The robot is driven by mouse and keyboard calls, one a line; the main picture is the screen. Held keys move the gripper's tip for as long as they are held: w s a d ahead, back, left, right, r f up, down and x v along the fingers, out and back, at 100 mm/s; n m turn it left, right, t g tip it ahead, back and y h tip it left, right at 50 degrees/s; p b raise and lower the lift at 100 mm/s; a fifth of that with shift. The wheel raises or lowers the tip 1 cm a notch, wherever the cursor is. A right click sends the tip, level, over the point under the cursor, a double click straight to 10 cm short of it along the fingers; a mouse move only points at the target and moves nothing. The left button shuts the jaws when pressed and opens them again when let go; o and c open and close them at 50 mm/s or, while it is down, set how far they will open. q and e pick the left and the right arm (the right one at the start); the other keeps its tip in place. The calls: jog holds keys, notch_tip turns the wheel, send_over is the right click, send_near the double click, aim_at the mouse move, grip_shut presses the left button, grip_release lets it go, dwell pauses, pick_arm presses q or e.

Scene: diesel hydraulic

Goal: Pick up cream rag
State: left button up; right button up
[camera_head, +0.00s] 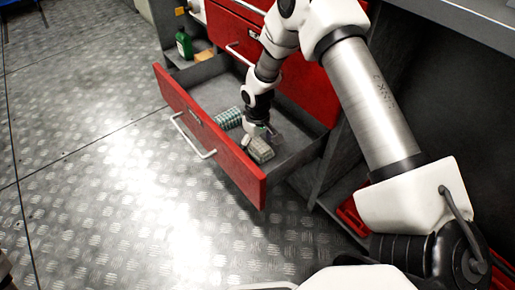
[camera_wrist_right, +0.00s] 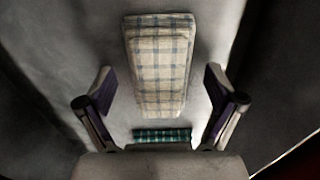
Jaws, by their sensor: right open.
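The cream rag (camera_head: 260,150) is a folded plaid cloth lying in the open red drawer (camera_head: 225,145), near its right end. In the right wrist view the rag (camera_wrist_right: 160,62) lies flat on the grey drawer floor, ahead of the fingers. My right gripper (camera_head: 258,132) reaches down into the drawer right beside the rag. The near end of the rag comes close to the space between the fingertips. My left gripper is not in view.
A green-checked cloth (camera_head: 228,118) lies in the drawer to the left of the cream rag; it also shows in the wrist view (camera_wrist_right: 162,135). The drawer's front wall and handle (camera_head: 195,137) stand close. A green bottle (camera_head: 184,45) is on a shelf behind. Metal floor lies clear at left.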

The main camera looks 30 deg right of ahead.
aim_at(258, 142)
jog(key=c, duration=1.4)
jog(key=shift+o, duration=0.2)
notch_tip(258, 142, up, 10)
jog(key=p, duration=0.4)
jog(key=shift+f, duration=0.2)
jog(key=shift+r, duration=0.2)
